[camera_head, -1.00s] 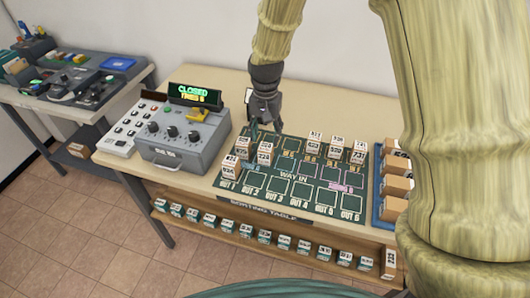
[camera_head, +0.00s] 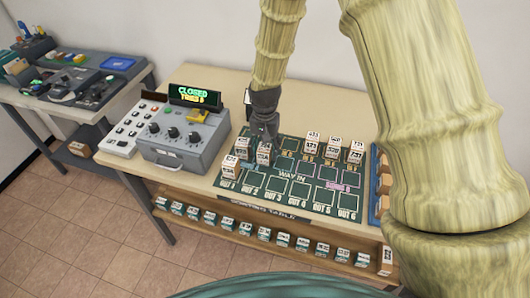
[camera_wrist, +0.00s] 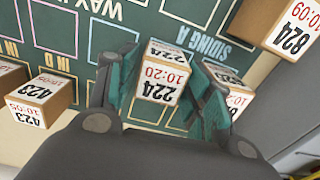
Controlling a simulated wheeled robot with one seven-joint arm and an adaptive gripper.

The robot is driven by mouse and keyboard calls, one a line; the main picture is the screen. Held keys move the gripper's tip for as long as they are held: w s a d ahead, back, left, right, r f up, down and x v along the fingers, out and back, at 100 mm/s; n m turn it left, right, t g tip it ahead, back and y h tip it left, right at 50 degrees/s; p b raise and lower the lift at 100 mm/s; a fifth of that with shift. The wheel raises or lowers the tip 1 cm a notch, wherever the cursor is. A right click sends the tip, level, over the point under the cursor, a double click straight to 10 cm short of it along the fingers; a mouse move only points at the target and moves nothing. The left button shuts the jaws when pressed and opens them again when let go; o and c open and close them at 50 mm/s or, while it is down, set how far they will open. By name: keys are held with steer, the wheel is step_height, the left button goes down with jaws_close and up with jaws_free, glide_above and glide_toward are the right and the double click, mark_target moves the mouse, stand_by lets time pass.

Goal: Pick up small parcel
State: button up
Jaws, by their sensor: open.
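A small parcel (camera_wrist: 158,78), a box with a white label reading 224 and 10:20, sits between my gripper's two fingers in the wrist view. In the head view this parcel (camera_head: 263,155) stands on the green sorting board (camera_head: 300,189), just below my gripper (camera_head: 264,137). In the wrist view my gripper (camera_wrist: 165,85) is open, with one teal finger on each side of the parcel. I cannot tell whether either finger touches it.
A parcel marked 824 (camera_wrist: 290,28) is close at upper right in the wrist view, and another (camera_wrist: 38,103) lies at left. One more (camera_wrist: 237,97) is partly hidden behind the right finger. A grey control box (camera_head: 182,138) stands left of the board.

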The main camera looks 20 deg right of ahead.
steer(key=c, duration=0.8)
steer(key=shift+r, duration=0.1)
